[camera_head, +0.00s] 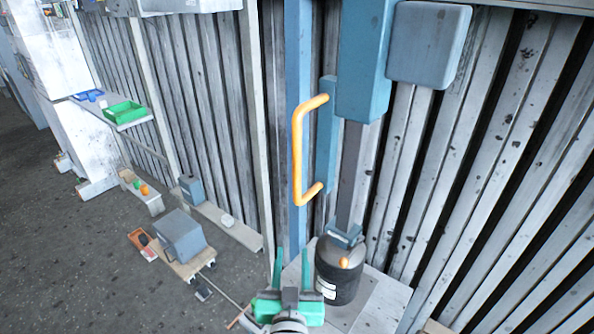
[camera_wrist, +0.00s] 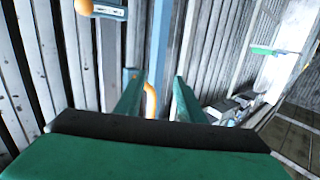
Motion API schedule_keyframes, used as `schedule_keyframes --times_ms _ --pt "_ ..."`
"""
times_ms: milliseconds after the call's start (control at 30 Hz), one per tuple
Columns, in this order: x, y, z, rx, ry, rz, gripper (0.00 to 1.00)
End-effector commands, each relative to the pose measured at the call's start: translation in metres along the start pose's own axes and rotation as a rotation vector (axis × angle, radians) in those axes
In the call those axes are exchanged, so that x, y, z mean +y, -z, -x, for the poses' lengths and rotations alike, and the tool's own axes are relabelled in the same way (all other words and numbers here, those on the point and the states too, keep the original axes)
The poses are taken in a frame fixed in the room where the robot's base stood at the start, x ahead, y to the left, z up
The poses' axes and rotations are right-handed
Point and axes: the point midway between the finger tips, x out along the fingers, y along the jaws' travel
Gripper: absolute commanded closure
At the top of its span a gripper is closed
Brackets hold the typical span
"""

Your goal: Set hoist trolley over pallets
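An orange handle (camera_head: 298,150) is fixed to a blue upright plate below a large blue housing (camera_head: 364,60), which may be the hoist trolley. A dark mast (camera_head: 350,175) hangs from the housing, with a black cylinder (camera_head: 340,275) at its lower end. My gripper (camera_head: 291,254) is below the handle, left of the cylinder, with its green fingers apart and nothing between them. In the wrist view, the orange handle (camera_wrist: 151,101) shows between the two fingers (camera_wrist: 156,84), seemingly beyond them. I cannot identify any pallets for certain.
A pale platform (camera_head: 385,302) is under the cylinder. A low wooden cart (camera_head: 185,268) carries a grey box (camera_head: 180,236) at lower left. A shelf (camera_head: 128,122) holds a green tray (camera_head: 125,112). Corrugated wall panels stand close behind the handle. Open floor lies at left.

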Motion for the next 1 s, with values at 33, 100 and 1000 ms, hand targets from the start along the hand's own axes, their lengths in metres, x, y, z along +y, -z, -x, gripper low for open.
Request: schedule_keyframes --times_ms 33,100,1000 --pt "0.000 0.021 -0.008 0.018 -0.002 0.004 0.64" --pt "0.000 0.044 -0.017 0.027 -0.006 0.008 0.64" --pt "0.001 0.169 -0.080 0.067 -0.035 0.034 0.64"
